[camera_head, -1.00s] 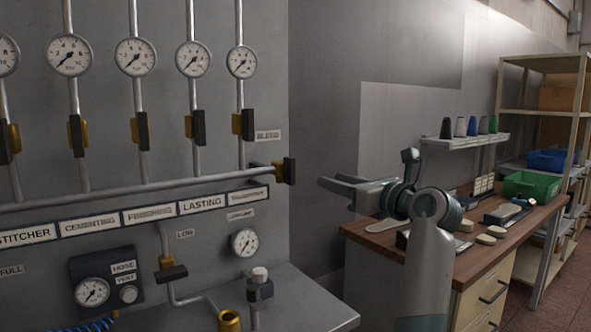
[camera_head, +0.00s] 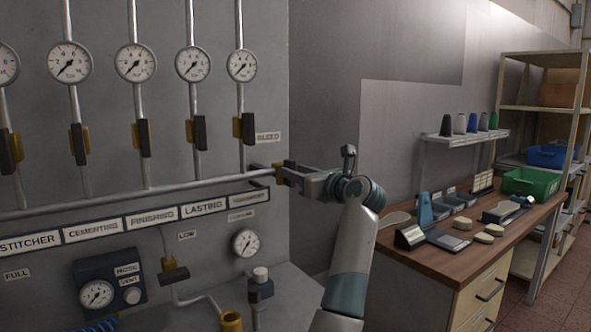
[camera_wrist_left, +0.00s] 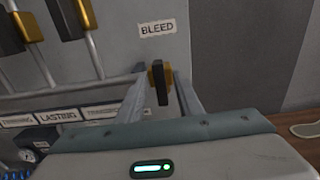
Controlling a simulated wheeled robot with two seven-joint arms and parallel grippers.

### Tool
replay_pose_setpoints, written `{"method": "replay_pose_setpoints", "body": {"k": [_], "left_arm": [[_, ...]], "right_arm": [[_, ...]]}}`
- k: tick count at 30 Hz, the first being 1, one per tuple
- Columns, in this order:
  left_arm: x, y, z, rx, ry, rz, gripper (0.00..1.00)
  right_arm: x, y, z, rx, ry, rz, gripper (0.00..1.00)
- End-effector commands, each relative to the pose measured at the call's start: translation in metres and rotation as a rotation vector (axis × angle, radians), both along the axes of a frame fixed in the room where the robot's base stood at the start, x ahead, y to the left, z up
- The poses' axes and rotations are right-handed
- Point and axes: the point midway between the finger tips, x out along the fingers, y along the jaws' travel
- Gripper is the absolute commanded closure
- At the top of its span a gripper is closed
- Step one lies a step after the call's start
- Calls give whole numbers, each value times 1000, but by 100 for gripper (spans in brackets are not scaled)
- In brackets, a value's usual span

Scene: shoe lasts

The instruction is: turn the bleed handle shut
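The bleed handle (camera_wrist_left: 162,86) is a dark lever on a brass valve (camera_head: 279,172) at the right end of the horizontal pipe. In the left wrist view it stands upright, across the pipe's line. My left gripper (camera_head: 292,174) is at the valve, with its fingers reaching around the handle. In the left wrist view the two fingers (camera_wrist_left: 158,92) are apart, one on each side of the handle, with gaps visible. In the head view the gripper hides most of the handle. My right gripper is in neither view.
The BLEED label (camera_head: 268,137) is on the panel above the valve. Other dark valve handles (camera_head: 248,129) hang on vertical pipes to the left, under gauges (camera_head: 242,65). A wooden bench (camera_head: 400,262) with shoe lasts and trays stands at the right.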

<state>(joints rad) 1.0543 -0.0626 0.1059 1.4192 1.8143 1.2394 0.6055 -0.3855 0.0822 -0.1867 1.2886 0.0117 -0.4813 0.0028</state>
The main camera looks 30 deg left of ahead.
Motion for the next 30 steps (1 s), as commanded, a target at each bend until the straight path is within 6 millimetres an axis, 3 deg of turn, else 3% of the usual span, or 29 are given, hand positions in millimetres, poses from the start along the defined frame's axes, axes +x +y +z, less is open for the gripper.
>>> {"method": "replay_pose_setpoints", "body": {"k": [13,14,18,30], "left_arm": [[3,8,0,0,0,0,67],[3,8,0,0,0,0,70],[3,8,0,0,0,0,100],[4,8,1,11,27,0,100]], "right_arm": [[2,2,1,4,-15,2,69],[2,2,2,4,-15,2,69],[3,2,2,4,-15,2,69],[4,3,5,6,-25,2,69]]}}
